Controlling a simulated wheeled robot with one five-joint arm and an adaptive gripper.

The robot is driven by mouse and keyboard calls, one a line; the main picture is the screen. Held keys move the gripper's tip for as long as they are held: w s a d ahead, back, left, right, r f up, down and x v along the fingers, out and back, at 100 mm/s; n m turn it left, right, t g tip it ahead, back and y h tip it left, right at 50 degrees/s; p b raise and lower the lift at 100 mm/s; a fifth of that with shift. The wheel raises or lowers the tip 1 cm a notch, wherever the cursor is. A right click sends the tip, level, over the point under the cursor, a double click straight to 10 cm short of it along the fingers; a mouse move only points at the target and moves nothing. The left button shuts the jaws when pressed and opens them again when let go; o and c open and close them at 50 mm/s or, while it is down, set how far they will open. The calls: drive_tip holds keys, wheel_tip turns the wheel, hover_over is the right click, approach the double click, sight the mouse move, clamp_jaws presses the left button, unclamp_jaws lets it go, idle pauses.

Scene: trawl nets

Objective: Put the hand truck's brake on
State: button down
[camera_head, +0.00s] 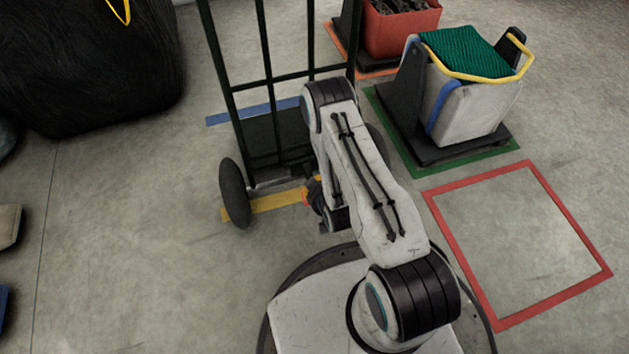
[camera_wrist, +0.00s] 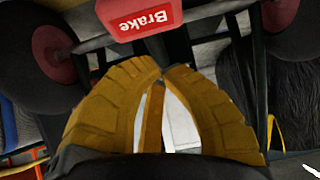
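The hand truck (camera_head: 265,88) is a dark upright frame standing ahead of me, with a wheel (camera_head: 234,193) at its left; the right wheel is mostly behind my arm. In the wrist view, the red brake pedal (camera_wrist: 138,16), marked "Brake", sits by the grey axle between two dark wheels with red hubs. My gripper (camera_wrist: 163,72) has yellow fingers with their tips together and nothing seen held between them. The tips appear just below the pedal in the picture; I cannot tell whether they touch anything. In the head view my arm largely hides the gripper and pedal.
A grey bin with green netting (camera_head: 465,85) stands on a dark base in a green outline at right. A red crate (camera_head: 400,28) is behind it. A red floor outline (camera_head: 470,252) is empty. A black net heap (camera_head: 85,65) lies at left.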

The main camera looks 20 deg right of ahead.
drive_tip(key=shift+s+f+p, duration=0.15)
drive_tip(key=shift+f+p, duration=0.1)
drive_tip(key=shift+p, duration=0.05)
drive_tip(key=f+p, duration=0.2)
drive_tip(key=p, duration=0.1)
drive_tip(key=shift+s+f, duration=0.15)
drive_tip(key=shift+s, duration=0.2)
drive_tip(key=shift+f+p, duration=1)
drive_tip(key=shift+f, duration=0.2)
drive_tip(key=shift+r, duration=0.1)
wheel_tip(320, 180, up, 10)
drive_tip(key=shift+w, duration=0.1)
idle(0.4)
